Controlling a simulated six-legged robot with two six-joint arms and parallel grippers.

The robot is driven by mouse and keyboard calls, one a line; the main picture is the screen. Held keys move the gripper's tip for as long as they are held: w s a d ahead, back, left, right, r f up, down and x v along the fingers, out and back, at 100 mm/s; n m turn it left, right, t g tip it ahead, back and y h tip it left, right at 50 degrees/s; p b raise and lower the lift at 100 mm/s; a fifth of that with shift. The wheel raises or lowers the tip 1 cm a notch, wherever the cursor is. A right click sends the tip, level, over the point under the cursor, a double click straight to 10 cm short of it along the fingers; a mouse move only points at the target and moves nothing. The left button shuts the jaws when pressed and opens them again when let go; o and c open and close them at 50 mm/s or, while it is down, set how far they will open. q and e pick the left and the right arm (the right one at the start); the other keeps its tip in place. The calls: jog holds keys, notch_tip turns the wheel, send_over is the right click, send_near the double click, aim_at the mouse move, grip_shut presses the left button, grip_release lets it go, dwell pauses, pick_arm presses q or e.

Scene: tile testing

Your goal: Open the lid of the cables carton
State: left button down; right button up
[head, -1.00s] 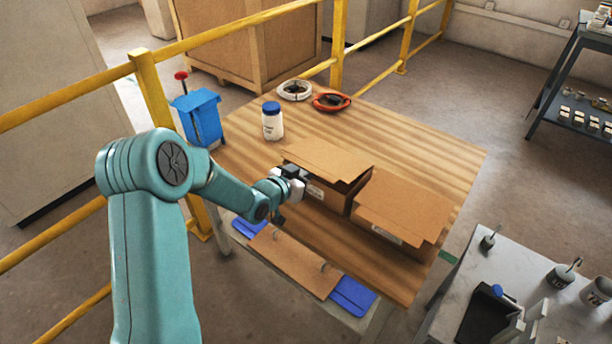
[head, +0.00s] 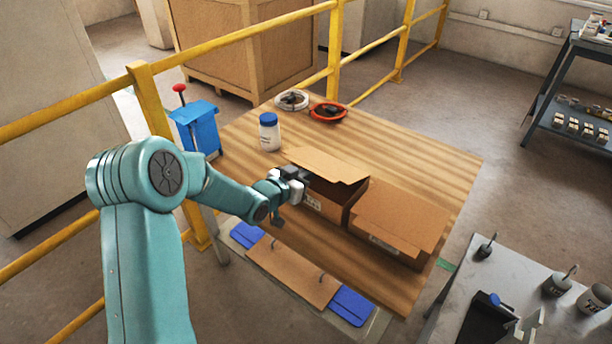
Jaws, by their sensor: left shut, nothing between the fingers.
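Two brown cardboard cartons stand side by side on the striped wooden table. The left carton (head: 318,207) has its lid (head: 330,165) raised at the near edge, with a dark gap beneath it. The right carton (head: 392,249) has its lid (head: 403,215) lying flat. Both carry small pale labels on the front, too small to read, so I cannot tell which is the cables carton. My left gripper (head: 301,180) is shut and empty at the left carton's near left corner, by the lid's edge. Its fingertips are partly hidden. My right gripper is not in view.
A white jar with a blue cap (head: 269,132), a white coil (head: 292,100) and a red-orange coil (head: 328,112) sit at the table's back. A brown board (head: 292,275) with handles lies along the front. Yellow rails (head: 150,100) run behind and left.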

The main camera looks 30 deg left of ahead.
aim_at(309, 168)
pick_arm(q)
jog(key=shift+w+r+p, duration=0.25)
jog(key=shift+w+r, duration=0.05)
jog(key=shift+r, duration=0.4)
jog(key=shift+w+r+p, duration=0.2)
jog(key=shift+w+r, duration=0.1)
jog(key=shift+r, duration=0.4)
jog(key=shift+w+r, duration=0.1)
jog(key=shift+w+d+r+p, duration=0.1)
jog(key=shift+w+r+p, duration=0.1)
jog(key=shift+w+r, duration=0.25)
jog(key=shift+w+r+p, duration=0.2)
jog(key=shift+r, duration=0.3)
jog(key=shift+w+r, duration=0.15)
jog(key=shift+r, duration=0.1)
jog(key=shift+w+d+r+p, duration=0.1)
jog(key=shift+w+r+p, duration=0.55)
jog(key=shift+w+r, duration=0.3)
jog(key=shift+w, duration=0.1)
